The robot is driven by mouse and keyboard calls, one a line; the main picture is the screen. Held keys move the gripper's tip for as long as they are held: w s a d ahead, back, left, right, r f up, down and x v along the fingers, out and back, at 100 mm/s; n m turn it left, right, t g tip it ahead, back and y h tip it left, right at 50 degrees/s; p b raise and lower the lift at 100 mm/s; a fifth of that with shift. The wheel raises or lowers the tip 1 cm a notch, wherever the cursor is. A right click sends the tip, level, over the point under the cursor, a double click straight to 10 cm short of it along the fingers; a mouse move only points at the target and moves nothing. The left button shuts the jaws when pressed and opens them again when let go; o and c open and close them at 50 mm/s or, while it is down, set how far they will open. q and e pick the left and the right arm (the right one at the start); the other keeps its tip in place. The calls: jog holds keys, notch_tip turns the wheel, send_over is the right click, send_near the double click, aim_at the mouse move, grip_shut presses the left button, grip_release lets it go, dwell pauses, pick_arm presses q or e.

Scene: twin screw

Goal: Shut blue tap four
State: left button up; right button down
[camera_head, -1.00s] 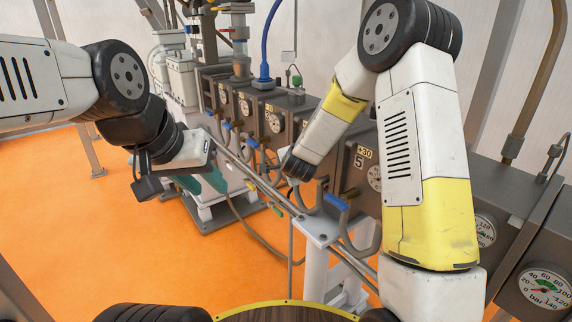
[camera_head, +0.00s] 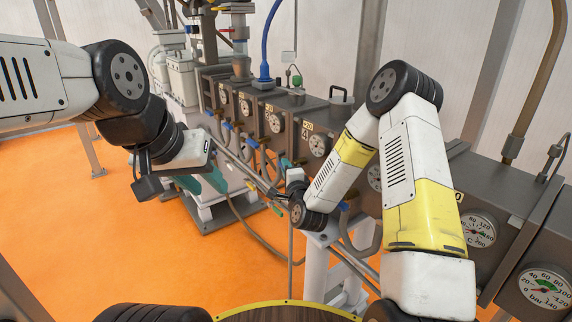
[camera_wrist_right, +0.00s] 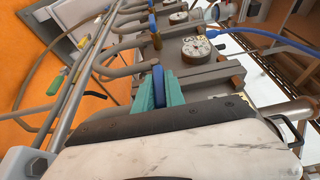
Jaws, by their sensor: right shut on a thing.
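My right gripper (camera_head: 285,164) reaches the row of taps in front of the block labelled 4 (camera_head: 305,134). In the right wrist view its teal fingers (camera_wrist_right: 158,92) are shut on a blue tap handle (camera_wrist_right: 158,84), which stands upright between them. In the head view my wrist and hand largely hide this handle. My left gripper (camera_head: 202,182) hangs at the left, away from the taps, with teal fingers spread and nothing seen between them.
More blue tap handles (camera_head: 252,143) line the curved pipes. A long rail (camera_head: 235,158) runs in front of the taps. Gauge blocks (camera_head: 272,122) stand behind. A blue hose (camera_head: 266,45) rises at the back. The orange floor (camera_head: 110,240) at left is open.

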dwell(0.4)
jog(key=c, duration=1.4)
grip_release()
jog(key=v, duration=0.7)
jog(key=shift+s, duration=0.35)
jog(key=shift+d+f, duration=0.1)
